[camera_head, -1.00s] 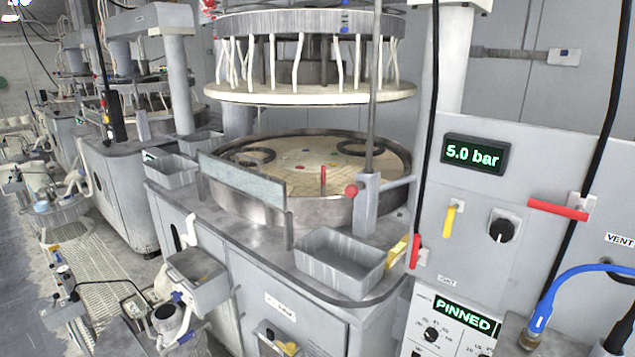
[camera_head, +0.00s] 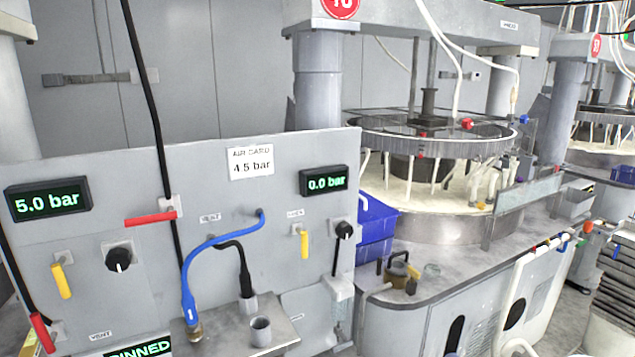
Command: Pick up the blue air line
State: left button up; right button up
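The blue air line (camera_head: 188,270) is in the lower middle-left of the head view. One end meets the grey control panel (camera_head: 110,200) below the air card. The line arches left and down to a blue connector (camera_head: 190,312) over a brass fitting (camera_head: 195,332) at the small grey shelf. A shorter black line (camera_head: 241,258) runs beside it from the panel to a grey fitting (camera_head: 247,290). I see neither of my grippers near the line or elsewhere in this view.
A small grey cup (camera_head: 260,331) stands on the shelf (camera_head: 283,333) right of the brass fitting. The panel carries a red handle (camera_head: 150,219), yellow levers (camera_head: 62,281) and black knobs (camera_head: 118,260). Blue bins (camera_head: 375,228) and a polishing machine (camera_head: 440,228) stand to the right.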

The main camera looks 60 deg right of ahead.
aim_at(189, 308)
jog(key=z, duration=2.25)
